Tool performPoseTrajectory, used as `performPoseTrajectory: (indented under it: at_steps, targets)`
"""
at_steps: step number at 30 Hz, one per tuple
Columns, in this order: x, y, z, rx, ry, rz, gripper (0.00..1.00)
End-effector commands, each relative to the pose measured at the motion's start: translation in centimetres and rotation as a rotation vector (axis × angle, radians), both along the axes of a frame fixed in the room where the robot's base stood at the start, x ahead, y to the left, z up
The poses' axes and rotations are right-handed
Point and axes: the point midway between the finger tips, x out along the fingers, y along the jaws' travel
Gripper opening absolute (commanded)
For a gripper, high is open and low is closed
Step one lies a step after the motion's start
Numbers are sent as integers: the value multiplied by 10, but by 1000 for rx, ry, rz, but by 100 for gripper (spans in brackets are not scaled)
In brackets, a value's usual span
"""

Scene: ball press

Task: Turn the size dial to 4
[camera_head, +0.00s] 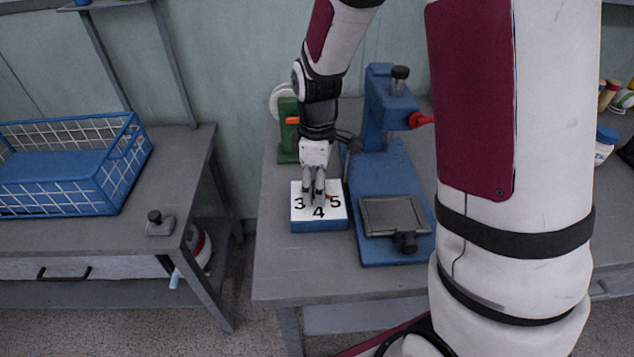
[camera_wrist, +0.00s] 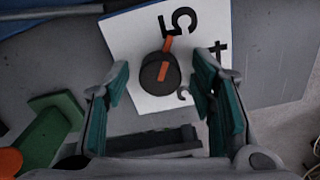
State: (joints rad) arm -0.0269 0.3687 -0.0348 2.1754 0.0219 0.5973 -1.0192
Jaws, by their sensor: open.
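The size dial is a round black knob (camera_wrist: 160,78) with an orange pointer stripe on a white plate (camera_wrist: 127,40). The pointer aims at the 5 in the wrist view. In the head view the plate (camera_head: 299,221) tops a blue block and shows 3, 4 and 5. The 4 is at the near edge, the 3 at left, the 5 at right. My gripper (camera_head: 314,197) points down over the plate. Its fingers stand open on either side of the knob, with gaps visible in the wrist view. In the head view they hide most of the knob.
A blue press (camera_head: 375,160) with a red handle (camera_head: 421,120) stands close to the right of the dial block. A green stand (camera_head: 287,145) is behind it. A blue wire basket (camera_head: 65,165) sits on the left table. The front of the dial's table is clear.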

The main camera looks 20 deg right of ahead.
Motion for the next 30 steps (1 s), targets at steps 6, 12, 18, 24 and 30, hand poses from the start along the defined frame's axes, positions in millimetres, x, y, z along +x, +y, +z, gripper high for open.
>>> performPoseTrajectory:
  at_steps: [6,12,18,24,30]
  targets:
    - [0,0,0,0,0,0,39]
    - [0,0,0,0,0,0,2]
    - [0,0,0,1,1,-8,3]
    - [0,0,1,0,1,-68,3]
    - [-1,0,1,0,1,-200,3]
